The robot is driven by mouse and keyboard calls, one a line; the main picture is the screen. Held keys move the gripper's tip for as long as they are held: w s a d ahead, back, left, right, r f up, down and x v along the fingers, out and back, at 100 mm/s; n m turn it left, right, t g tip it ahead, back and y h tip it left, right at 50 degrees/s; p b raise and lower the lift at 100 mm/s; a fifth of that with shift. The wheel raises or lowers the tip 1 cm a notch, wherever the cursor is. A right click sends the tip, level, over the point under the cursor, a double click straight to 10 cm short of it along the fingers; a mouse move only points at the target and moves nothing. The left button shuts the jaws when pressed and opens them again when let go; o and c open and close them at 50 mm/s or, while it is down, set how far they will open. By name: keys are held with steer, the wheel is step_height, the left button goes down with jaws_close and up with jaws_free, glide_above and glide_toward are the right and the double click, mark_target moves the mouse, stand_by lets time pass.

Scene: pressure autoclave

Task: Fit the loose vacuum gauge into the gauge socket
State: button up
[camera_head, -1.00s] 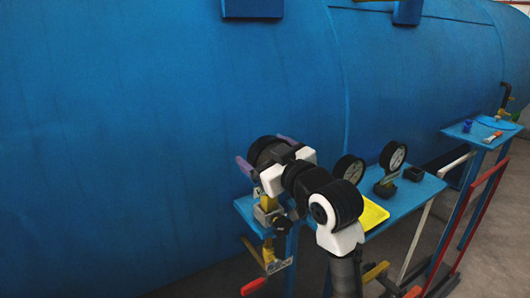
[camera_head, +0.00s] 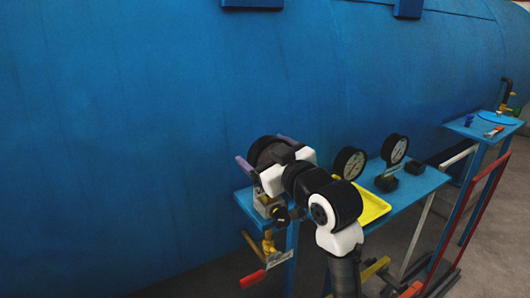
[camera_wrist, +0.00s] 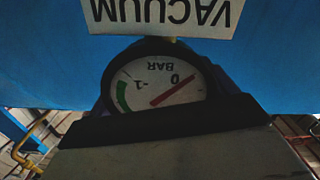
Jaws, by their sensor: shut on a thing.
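The vacuum gauge (camera_head: 264,150) is black and round, and my gripper (camera_head: 268,154) is shut on it, a purple finger on each side. In the wrist view its white dial (camera_wrist: 158,84) shows upside down, with a green band and a red needle near 0. The gauge is above a grey metal fitting with brass parts (camera_head: 265,207) at the left end of the blue bench. The socket's mouth and the gauge's stem are hidden; I cannot tell whether they touch. A white VACUUM plate (camera_wrist: 160,14) is just beyond the gauge, upside down in the wrist view.
Two other gauges (camera_head: 350,162) (camera_head: 395,149) stand on the blue bench (camera_head: 420,184), near a yellow tray (camera_head: 371,207) and a dark block (camera_head: 415,168). A red-handled valve (camera_head: 253,279) hangs below the bench's left end. The big blue tank (camera_head: 150,130) rises close behind.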

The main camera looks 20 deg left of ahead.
steer(key=shift+f, duration=0.2)
steer(key=o, duration=1.2)
steer(key=b+v, duration=0.3)
steer(key=v, duration=1)
steer(key=shift+s+d, duration=0.25)
steer(key=shift+d, duration=0.05)
